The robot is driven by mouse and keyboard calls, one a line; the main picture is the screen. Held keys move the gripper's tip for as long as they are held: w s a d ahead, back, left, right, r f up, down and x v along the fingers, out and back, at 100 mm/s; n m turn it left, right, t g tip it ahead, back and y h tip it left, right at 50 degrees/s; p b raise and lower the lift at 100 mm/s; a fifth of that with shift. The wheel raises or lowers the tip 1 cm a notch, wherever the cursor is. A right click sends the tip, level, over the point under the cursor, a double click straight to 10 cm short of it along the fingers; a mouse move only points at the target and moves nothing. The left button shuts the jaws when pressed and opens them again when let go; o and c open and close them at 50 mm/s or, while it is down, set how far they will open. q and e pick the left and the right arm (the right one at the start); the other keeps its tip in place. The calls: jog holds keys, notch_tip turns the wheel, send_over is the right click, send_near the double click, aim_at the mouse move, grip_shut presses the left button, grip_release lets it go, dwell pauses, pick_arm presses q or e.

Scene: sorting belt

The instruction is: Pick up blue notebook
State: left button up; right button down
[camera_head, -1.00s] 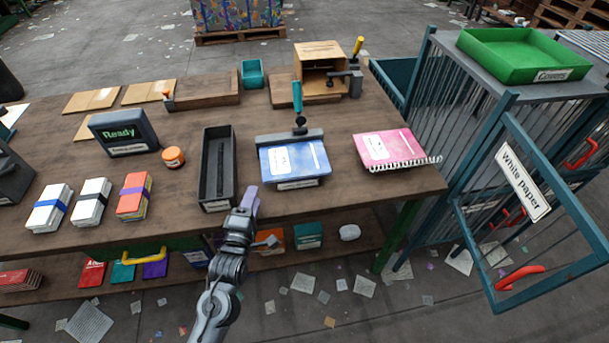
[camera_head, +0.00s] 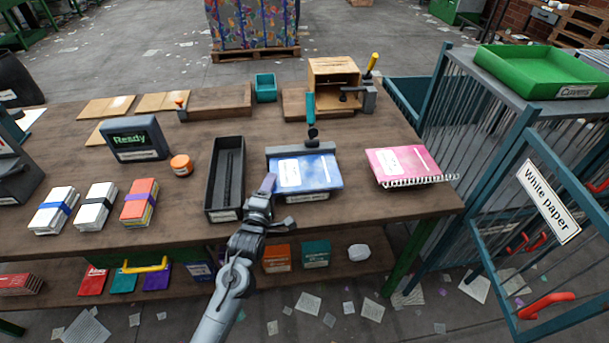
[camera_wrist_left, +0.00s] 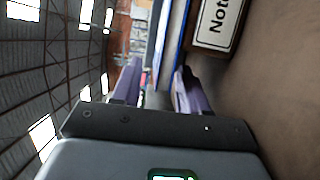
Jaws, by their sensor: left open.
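The blue notebook (camera_head: 318,172) with a white label lies on a dark holder (camera_head: 307,197) near the front edge of the bench. The holder has a back bar and a teal-handled clamp (camera_head: 310,110) behind it. My left gripper (camera_head: 269,183) is open, with purple fingers, at the notebook's left front corner. In the left wrist view the two fingers (camera_wrist_left: 158,85) stand apart with a gap between them. Contact cannot be told. My right gripper is out of view.
A pink spiral notebook (camera_head: 405,163) lies to the right, a long black tray (camera_head: 226,180) to the left. Several banded bundles (camera_head: 96,205) sit farther left. A wire cage (camera_head: 450,150) labelled "White paper" stands right of the bench, with a green tray (camera_head: 540,70) on top.

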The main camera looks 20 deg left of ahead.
pick_arm(q)
jog(key=shift+w+a, duration=0.15)
jog(key=shift+w, duration=0.85)
grip_shut()
jog(key=shift+r, duration=0.2)
